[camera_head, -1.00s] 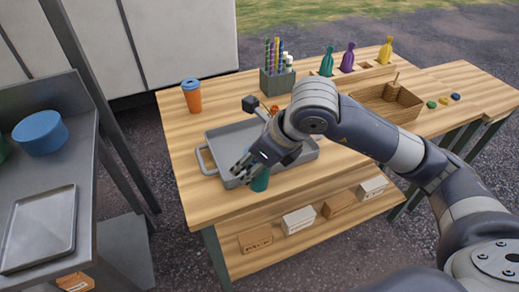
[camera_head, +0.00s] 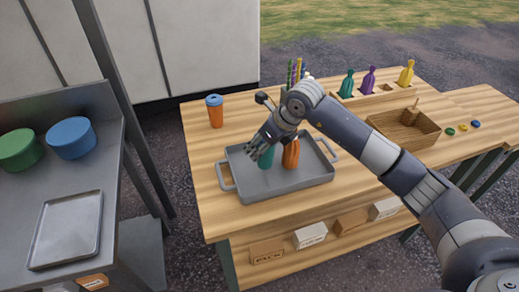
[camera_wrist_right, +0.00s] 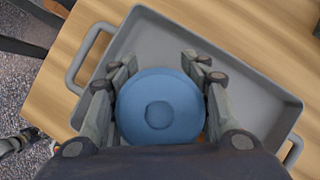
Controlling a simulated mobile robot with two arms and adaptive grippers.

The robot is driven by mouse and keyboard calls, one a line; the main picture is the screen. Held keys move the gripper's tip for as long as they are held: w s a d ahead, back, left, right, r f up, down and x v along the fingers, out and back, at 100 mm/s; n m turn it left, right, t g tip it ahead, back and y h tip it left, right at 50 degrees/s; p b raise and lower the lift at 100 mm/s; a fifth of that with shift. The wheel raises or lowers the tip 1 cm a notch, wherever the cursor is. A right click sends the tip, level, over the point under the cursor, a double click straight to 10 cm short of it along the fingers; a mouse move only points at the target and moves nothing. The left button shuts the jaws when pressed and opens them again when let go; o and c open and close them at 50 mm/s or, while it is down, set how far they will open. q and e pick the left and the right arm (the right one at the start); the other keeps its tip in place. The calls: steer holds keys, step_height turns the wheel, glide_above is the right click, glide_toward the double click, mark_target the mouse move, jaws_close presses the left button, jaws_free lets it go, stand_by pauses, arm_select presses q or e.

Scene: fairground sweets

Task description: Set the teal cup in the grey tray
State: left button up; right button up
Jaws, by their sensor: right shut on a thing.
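The teal cup (camera_head: 266,158) is upright inside the outline of the grey tray (camera_head: 285,192), over its back half. I cannot tell whether its base touches the tray floor. My right gripper (camera_head: 262,146) is shut around the cup. In the right wrist view, the cup's round blue-looking top (camera_wrist_right: 160,105) sits between the two fingers, with the tray's bare floor (camera_wrist_right: 170,45) beyond. In the head view the fingers and wrist hide part of the cup. A dark jointed part at the lower left of the wrist view looks like my left gripper (camera_wrist_right: 18,141); its jaws are unclear.
An orange bottle-like thing (camera_head: 290,154) stands close right of the cup; whether in the tray is unclear. An orange cup with a blue lid (camera_head: 215,111) stands behind left. A wooden basket (camera_head: 404,132) and colored bottles (camera_head: 368,81) are at right. The tray's front is clear.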

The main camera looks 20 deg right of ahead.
step_height(320, 180, down, 2)
steer(key=shift+f+p, duration=0.1)
steer(key=shift+p, duration=0.25)
steer(key=shift+f, duration=0.1)
steer(key=shift+f+b, duration=0.2)
steer(key=shift+b, duration=0.15)
steer(key=o, duration=0.9)
steer(key=shift+r, duration=0.1)
